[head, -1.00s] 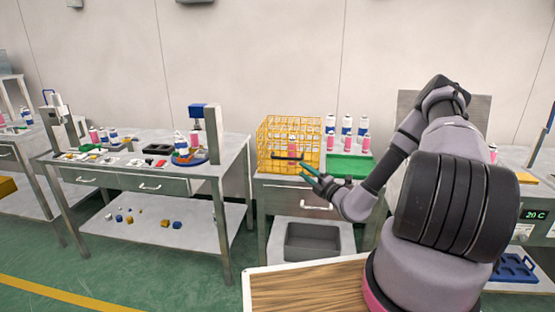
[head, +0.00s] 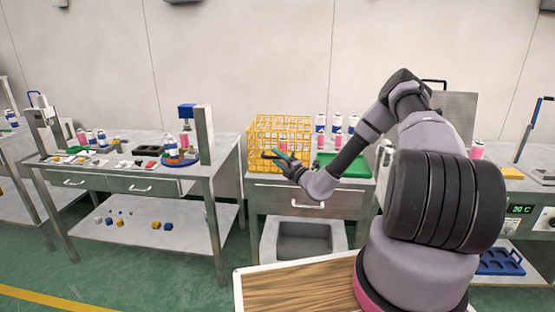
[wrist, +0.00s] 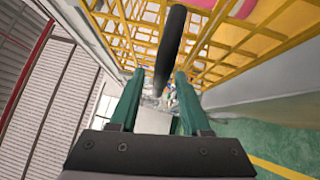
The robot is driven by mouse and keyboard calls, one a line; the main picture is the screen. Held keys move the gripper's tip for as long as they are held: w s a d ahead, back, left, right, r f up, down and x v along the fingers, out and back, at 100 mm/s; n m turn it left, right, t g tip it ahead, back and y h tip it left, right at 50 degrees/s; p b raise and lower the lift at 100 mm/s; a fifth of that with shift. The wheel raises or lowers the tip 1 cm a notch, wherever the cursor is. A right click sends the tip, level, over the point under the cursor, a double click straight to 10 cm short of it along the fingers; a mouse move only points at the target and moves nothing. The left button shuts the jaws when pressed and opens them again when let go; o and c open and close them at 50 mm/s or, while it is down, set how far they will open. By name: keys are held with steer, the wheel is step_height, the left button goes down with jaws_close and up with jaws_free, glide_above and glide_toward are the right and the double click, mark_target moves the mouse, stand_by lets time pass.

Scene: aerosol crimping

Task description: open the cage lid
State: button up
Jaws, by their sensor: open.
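The yellow wire cage (head: 256,133) stands on the middle bench, with a pink can (head: 283,144) showing through its bars. My gripper (head: 273,155) is open at the cage's front side. In the wrist view, the green fingers of my gripper (wrist: 160,77) are apart. A dark rounded bar (wrist: 174,42), which looks like a handle on the cage, runs between and beyond them. The yellow bars of the cage (wrist: 115,30) fill the upper part of that view. I cannot tell whether the fingers touch the bar. The lid's edge is not clear.
White and blue cans (head: 337,124) stand behind a green mat (head: 340,167) right of the cage. A drawer handle (head: 307,205) sticks out below the bench top. A press (head: 202,130) stands on the left bench. Open floor lies between the benches.

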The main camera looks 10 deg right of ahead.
jaws_close()
stand_by(1.4)
